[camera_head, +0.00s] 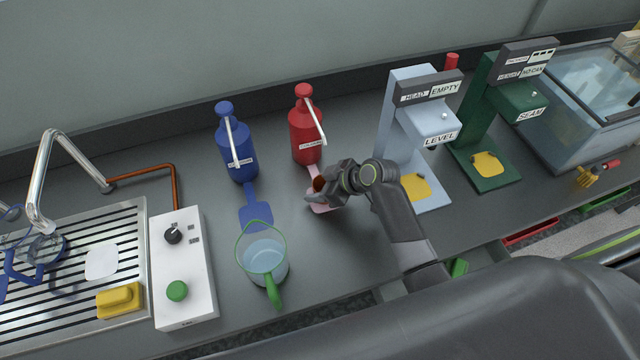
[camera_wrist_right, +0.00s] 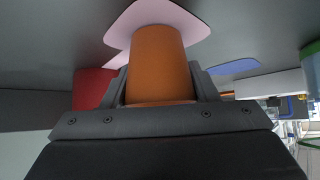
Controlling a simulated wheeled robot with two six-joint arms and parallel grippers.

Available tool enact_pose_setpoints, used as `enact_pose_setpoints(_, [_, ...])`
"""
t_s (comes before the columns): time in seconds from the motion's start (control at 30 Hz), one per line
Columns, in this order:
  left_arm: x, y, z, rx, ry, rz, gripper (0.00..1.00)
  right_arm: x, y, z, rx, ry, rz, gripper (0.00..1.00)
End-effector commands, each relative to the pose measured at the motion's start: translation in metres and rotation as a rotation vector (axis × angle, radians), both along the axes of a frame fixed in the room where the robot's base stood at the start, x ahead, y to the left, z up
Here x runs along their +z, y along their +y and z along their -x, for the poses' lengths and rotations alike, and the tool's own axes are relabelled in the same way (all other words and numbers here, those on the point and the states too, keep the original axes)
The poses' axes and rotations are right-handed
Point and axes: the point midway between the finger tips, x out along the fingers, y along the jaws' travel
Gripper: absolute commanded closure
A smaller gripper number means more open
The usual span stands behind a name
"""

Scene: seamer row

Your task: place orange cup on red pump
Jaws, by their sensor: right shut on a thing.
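The red pump (camera_head: 306,135) is a red bottle with a white-edged lever, standing upright at the back of the counter. A pink pad (camera_head: 322,206) extends in front of it. My right gripper (camera_head: 328,191) is shut on the orange cup (camera_head: 319,184), at the pink pad. In the right wrist view the orange cup (camera_wrist_right: 158,65) fills the space between the fingers, with its far end against or just above the pink pad (camera_wrist_right: 190,22); I cannot tell whether they touch. The gripper hides much of the cup in the head view. My left gripper is not in view.
A blue pump (camera_head: 237,150) with a blue pad (camera_head: 257,216) stands to the left. A green-handled jug (camera_head: 263,262) is in front. The light blue level machine (camera_head: 397,130) stands close on the right, the green seam machine (camera_head: 478,125) beyond it.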

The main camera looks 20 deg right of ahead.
Motion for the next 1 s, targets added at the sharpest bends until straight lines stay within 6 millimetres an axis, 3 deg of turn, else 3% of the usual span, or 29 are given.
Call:
enact_pose_setpoints(0.3, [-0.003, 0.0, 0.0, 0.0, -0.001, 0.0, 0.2, -0.004, 0.0, 0.0, -0.001, 0.001, 0.0, 0.68])
enact_pose_setpoints(0.33, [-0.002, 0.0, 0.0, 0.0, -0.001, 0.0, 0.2, -0.003, 0.0, 0.0, 0.0, 0.0, 0.0, 0.44])
enact_pose_setpoints(0.5, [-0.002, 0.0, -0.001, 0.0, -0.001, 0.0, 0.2, -0.003, 0.0, 0.0, -0.001, 0.001, 0.0, 0.24])
enact_pose_setpoints(0.83, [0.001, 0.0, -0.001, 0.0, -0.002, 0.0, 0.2, 0.002, 0.0, 0.0, -0.001, -0.001, 0.0, 0.24])
enact_pose_setpoints(1.0, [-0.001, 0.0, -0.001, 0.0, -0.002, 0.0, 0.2, 0.011, -0.011, 0.008, -0.001, -0.001, 0.003, 0.24])
